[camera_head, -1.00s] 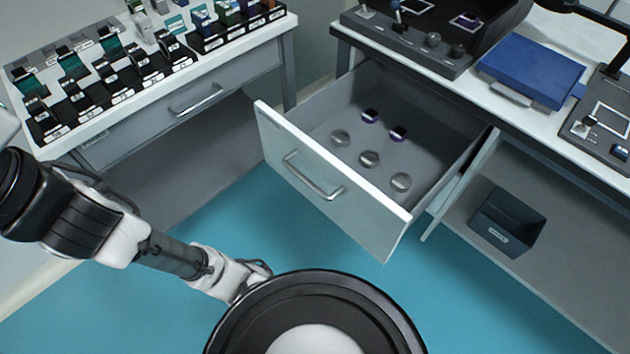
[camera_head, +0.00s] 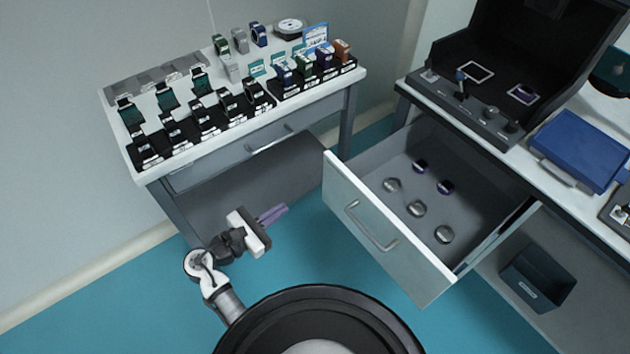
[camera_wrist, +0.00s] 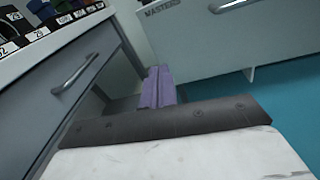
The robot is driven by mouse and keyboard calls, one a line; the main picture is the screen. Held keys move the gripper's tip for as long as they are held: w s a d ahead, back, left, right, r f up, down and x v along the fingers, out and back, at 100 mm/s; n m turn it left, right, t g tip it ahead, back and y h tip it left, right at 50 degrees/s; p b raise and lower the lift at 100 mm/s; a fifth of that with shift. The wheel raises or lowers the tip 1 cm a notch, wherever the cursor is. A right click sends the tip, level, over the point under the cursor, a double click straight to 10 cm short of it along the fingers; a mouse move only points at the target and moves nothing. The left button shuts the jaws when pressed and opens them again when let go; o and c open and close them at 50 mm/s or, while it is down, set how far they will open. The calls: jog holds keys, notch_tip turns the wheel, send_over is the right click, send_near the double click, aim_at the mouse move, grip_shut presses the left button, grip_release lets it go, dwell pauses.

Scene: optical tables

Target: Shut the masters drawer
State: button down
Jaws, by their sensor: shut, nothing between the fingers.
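The masters drawer (camera_head: 385,237) is pulled well out from under the right-hand table in the head view. Several small round metal and dark discs lie inside it. Its pale front has a bar handle (camera_head: 371,226). In the wrist view the drawer front (camera_wrist: 225,40) shows at the upper right, with the label "MASTERS" readable. My gripper (camera_head: 273,214) is to the left of the drawer front, apart from it, with its purple fingers pointing right. In the wrist view the fingers (camera_wrist: 158,86) are together and empty, below the label end of the front.
A left table (camera_head: 225,110) carries watch-like items on stands; its drawer (camera_head: 250,148) is shut. A dark bin (camera_head: 538,275) sits on the shelf under the right table. A blue case (camera_head: 582,150) lies on top. Teal floor (camera_head: 300,255) is clear between the tables.

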jog(key=s+d+g+h, duration=0.1)
jog(key=s+d+h, duration=0.1)
jog(key=p, duration=0.3)
send_near(341, 187)
jog(key=x, duration=0.7)
jog(key=shift+f, duration=0.1)
jog(key=shift+w+d, duration=0.35)
jog(key=shift+d, duration=0.05)
jog(key=b+x, duration=0.5)
jog(key=x, duration=2.9)
jog(key=shift+r, duration=0.25)
